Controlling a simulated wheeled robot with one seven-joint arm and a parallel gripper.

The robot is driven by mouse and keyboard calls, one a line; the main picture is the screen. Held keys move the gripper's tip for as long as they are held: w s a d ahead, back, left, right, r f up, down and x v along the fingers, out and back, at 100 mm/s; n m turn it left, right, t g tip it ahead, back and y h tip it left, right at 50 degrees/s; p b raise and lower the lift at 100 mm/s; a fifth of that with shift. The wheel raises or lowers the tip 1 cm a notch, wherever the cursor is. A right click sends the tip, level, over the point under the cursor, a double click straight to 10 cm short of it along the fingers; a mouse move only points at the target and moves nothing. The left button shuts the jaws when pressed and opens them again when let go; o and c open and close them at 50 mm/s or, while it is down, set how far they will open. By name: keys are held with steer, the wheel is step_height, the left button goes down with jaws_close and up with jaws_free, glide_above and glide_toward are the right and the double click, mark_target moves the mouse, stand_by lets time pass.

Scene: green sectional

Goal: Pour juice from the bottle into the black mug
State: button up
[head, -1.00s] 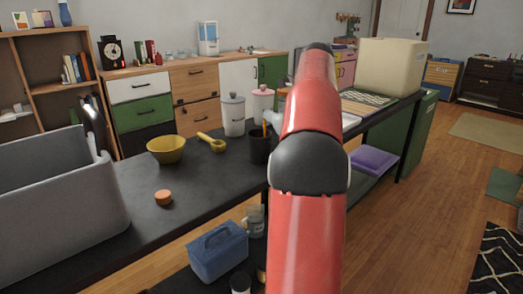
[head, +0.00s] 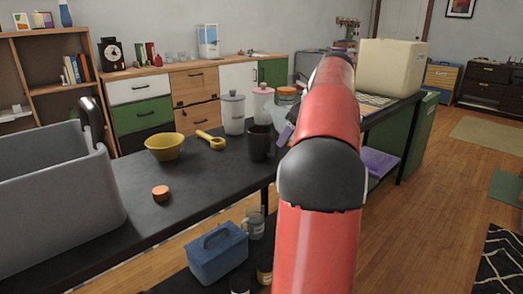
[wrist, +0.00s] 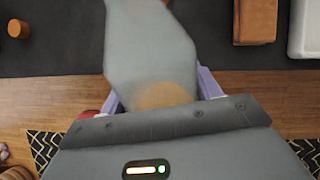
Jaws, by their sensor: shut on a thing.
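The black mug (head: 260,142) stands upright on the dark table in the head view. My gripper (wrist: 158,90) is shut on the bottle (wrist: 150,50), a pale grey body with an orange-brown round patch near my fingers. In the head view the bottle (head: 276,113) shows only in part, above and right of the mug, with a purple finger (head: 286,133) below it; my red arm hides the rest. The bottle looks tilted and apart from the mug. The mug's inside is too dark to read. In the wrist view I cannot make out the mug.
A yellow bowl (head: 164,147), a yellow scoop (head: 211,140), an orange cap (head: 161,192) and white (head: 232,113) and pink canisters share the table. A grey bin (head: 50,190) fills its left end. A cream box (head: 390,68) stands at the right. Table is bare between cap and mug.

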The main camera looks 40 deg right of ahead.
steer(key=t, duration=0.1)
steer(key=s+r+t+b, duration=0.1)
steer(key=s+r+t+y+b, duration=0.1)
steer(key=t, duration=0.1)
steer(key=shift+s+d, duration=0.2)
steer(key=shift+d, duration=0.1)
steer(key=shift+s+r+t, duration=0.25)
steer(key=shift+r+t, duration=0.35)
steer(key=shift+t, duration=0.2)
steer(key=shift+s+d, duration=0.1)
steer(key=shift+s+r+t+y+b, duration=0.1)
steer(key=shift+s+t+y+b, duration=0.2)
steer(key=shift+t+b, duration=0.3)
steer(key=s+r+t, duration=0.1)
steer(key=r+t+y+b, duration=0.1)
steer(key=t, duration=0.1)
steer(key=shift+s+d+t, duration=0.3)
steer(key=shift+s, duration=0.1)
steer(key=shift+s+r+t, duration=0.15)
steer(key=shift+r+t, duration=0.25)
